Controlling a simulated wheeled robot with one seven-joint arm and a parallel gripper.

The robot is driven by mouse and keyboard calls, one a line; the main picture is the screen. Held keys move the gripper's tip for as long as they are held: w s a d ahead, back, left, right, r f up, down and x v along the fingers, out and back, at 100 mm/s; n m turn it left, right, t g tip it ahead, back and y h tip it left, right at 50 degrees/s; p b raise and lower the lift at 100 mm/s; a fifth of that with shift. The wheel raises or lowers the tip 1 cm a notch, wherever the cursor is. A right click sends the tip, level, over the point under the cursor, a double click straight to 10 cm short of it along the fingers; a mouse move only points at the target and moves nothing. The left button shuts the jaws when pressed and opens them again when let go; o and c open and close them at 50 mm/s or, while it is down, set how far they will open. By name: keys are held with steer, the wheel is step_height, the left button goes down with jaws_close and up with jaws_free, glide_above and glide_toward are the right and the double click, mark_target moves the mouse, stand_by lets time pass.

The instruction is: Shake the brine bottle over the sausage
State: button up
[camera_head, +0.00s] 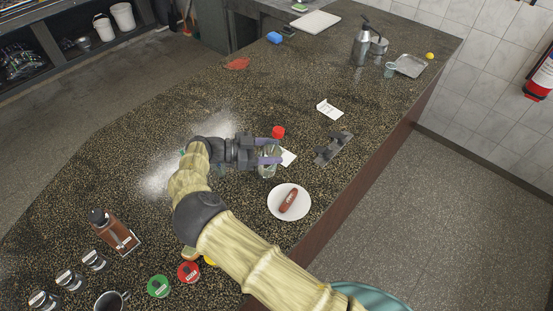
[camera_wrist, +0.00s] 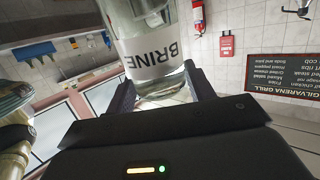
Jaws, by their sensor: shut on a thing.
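My gripper (camera_head: 268,150) is shut on the brine bottle (camera_head: 268,168), a clear bottle with a red cap (camera_head: 278,131). In the head view the cap is toward the top and the bottle looks roughly upright. Whether its base touches the counter is unclear. In the wrist view the bottle (camera_wrist: 150,45) stands between the fingers (camera_wrist: 162,95), its white BRINE label reading upside down, as does the wall sign. The brown sausage (camera_head: 289,201) lies on a round white plate (camera_head: 275,209). The plate is below and slightly right of my gripper, and the bottle is not over the sausage.
A dark rack (camera_head: 333,148) and a white card (camera_head: 330,110) lie right of the bottle. Jars with green (camera_head: 159,286) and red (camera_head: 188,272) lids stand near my arm. A metal pot (camera_head: 361,48) and tray (camera_head: 409,65) are at the back. The counter's right edge runs close past the plate.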

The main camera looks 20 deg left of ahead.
steer(key=a+n+t, duration=0.1)
steer(key=a+n+t+b, duration=0.1)
steer(key=t, duration=0.1)
steer(key=a+n+t+y+b, duration=0.1)
steer(key=t, duration=0.1)
steer(key=shift+s+a+f, duration=0.2)
steer(key=shift+s+f, duration=0.05)
steer(key=shift+a+r+t, duration=0.2)
steer(key=shift+t, duration=0.1)
steer(key=shift+w+a+n+y, duration=0.1)
steer(key=shift+n+y, duration=0.2)
